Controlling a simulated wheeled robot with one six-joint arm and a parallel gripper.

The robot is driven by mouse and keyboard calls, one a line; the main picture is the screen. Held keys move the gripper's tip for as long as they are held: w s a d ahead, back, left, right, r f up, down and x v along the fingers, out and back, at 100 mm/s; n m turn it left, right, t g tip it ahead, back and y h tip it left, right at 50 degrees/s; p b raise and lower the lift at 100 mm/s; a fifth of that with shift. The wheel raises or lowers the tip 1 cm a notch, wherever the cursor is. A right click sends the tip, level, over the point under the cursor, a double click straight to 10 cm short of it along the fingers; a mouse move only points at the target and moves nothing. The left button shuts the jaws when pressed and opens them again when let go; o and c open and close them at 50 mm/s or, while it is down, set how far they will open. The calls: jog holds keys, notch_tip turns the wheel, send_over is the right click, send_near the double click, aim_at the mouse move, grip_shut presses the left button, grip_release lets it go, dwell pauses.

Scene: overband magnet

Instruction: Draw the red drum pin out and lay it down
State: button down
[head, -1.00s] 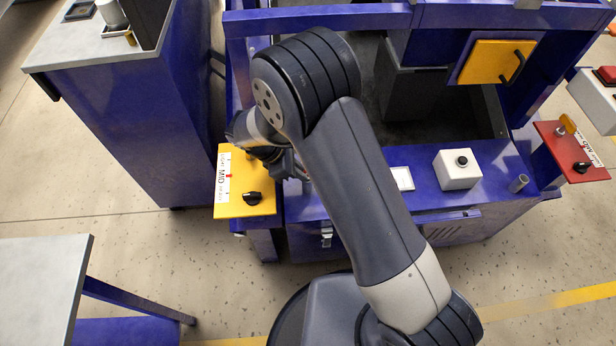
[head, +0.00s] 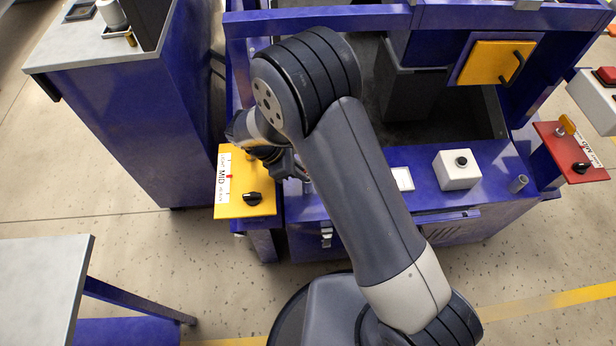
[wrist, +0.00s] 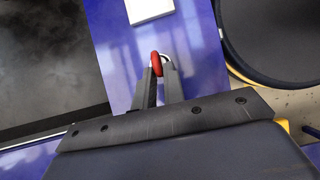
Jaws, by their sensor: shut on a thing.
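The red pin (wrist: 155,64) shows in the wrist view between the tips of my gripper (wrist: 157,72). A shiny metal loop or rounded end sits right beside the red part. My gripper is shut on the red pin, over the blue surface of the machine. In the head view my gripper (head: 290,172) is mostly hidden behind my own arm, close to the right edge of the yellow panel. The pin cannot be made out in the head view. Whether the pin is still seated in a hole cannot be told.
The yellow panel (head: 228,197) with a black knob stands beside my gripper. A white box (head: 457,172) with a black button and a metal tube (head: 518,184) stand on the blue ledge. A red panel (head: 575,160) is at the right. A grey-topped table (head: 40,285) is at lower left.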

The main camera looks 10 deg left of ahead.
notch_tip(320, 180, up, 9)
jog(key=p, duration=0.6)
jog(key=shift+f, duration=0.15)
dwell(1.1)
